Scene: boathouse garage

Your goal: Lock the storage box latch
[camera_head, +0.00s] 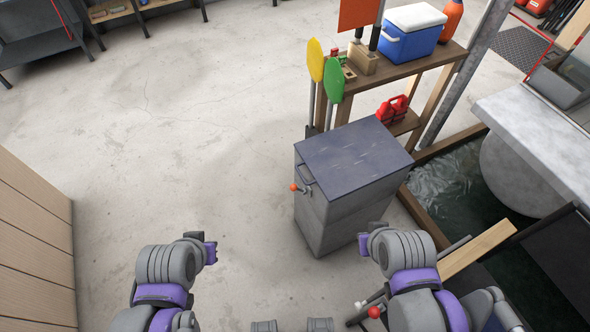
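The storage box (325,214) is a tall grey box with a closed dark blue-grey lid (353,158), standing on the floor just right of centre. On its left side, near the top, are a grey handle (307,175) and a small latch lever with a red ball end (294,187). My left gripper (210,252) is low in the view, left of the box and apart from it. My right gripper (364,243) is near the box's lower front right; I cannot tell whether it touches. The fingers are too small and turned away to judge either opening.
A wooden shelf (405,68) behind the box holds a blue cooler (411,35) and a red can (393,109). Yellow (315,60) and green (334,80) paddles lean there. Water (450,190) lies at right. A wooden cabinet (30,245) stands at left. The floor left of the box is clear.

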